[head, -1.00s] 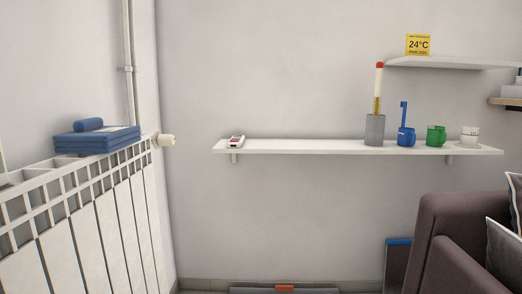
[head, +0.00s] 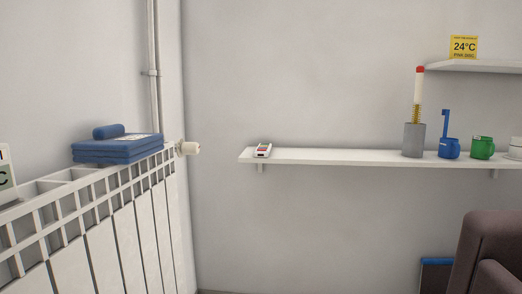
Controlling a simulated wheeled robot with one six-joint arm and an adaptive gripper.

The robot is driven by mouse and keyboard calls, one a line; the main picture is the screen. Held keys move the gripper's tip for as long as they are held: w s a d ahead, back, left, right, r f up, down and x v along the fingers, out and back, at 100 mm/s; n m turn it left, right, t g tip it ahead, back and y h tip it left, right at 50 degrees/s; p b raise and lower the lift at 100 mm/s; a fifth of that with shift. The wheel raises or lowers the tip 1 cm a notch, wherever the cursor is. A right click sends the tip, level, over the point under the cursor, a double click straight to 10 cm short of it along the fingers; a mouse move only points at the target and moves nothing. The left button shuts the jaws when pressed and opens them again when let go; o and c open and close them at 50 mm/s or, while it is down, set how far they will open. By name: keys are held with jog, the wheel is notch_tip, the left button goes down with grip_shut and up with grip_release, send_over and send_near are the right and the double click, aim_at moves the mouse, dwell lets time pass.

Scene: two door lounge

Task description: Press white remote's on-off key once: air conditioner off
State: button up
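A small white remote (head: 263,150) with a red mark and dark marks on its top lies near the left end of the white wall shelf (head: 330,157). Its separate keys are too small to make out. The air conditioner is not in view. My gripper does not show in the head view.
A grey holder (head: 413,140), blue cup (head: 449,148) and green cup (head: 482,147) stand further right. A brown sofa (head: 490,250) is at lower right.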

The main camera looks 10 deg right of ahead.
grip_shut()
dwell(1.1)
